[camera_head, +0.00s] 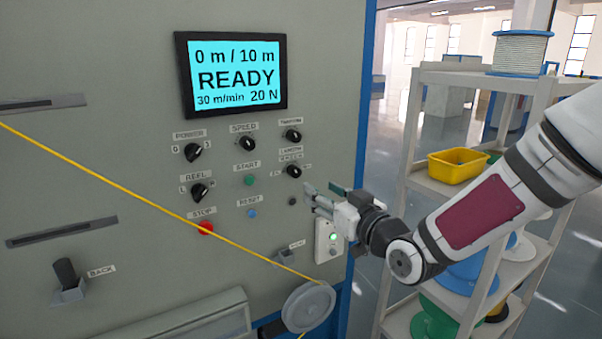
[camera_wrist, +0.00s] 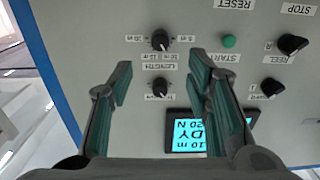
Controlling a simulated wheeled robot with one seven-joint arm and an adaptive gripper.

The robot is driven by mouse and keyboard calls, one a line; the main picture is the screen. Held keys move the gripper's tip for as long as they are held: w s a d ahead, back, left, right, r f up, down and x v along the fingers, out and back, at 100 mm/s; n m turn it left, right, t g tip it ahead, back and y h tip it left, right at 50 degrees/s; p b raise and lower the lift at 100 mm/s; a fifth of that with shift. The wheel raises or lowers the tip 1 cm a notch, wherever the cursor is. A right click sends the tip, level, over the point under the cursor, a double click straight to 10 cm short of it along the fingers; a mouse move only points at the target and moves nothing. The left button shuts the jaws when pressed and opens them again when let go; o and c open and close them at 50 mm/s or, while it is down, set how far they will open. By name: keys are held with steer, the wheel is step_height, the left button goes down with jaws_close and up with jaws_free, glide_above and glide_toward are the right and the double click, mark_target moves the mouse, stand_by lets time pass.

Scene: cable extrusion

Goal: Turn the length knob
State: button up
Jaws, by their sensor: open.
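The length knob (camera_head: 293,171) is a black rotary knob on the grey machine panel, under its LENGTH label and with small setting marks around it. In the wrist view, which shows the panel upside down, the length knob (camera_wrist: 160,40) lies just beyond the fingertips, roughly centred between them. My gripper (camera_head: 318,192) is just to the lower right of the knob in the head view. In the wrist view my gripper (camera_wrist: 161,66) has its two green-padded fingers apart with nothing held. The fingers appear clear of the knob.
The tension knob (camera_head: 293,136) sits above the length knob, and the speed knob (camera_head: 247,143) is to its left. The green start button (camera_head: 250,181) and red stop button (camera_head: 206,228) are nearby. The screen (camera_head: 234,75) reads READY, 0 m / 10 m. A yellow cable (camera_head: 120,188) crosses the panel.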

mark_target(297, 174)
steer(key=x, duration=1.1)
steer(key=shift+w+a, duration=0.15)
steer(key=shift+a, duration=0.05)
jaws_close()
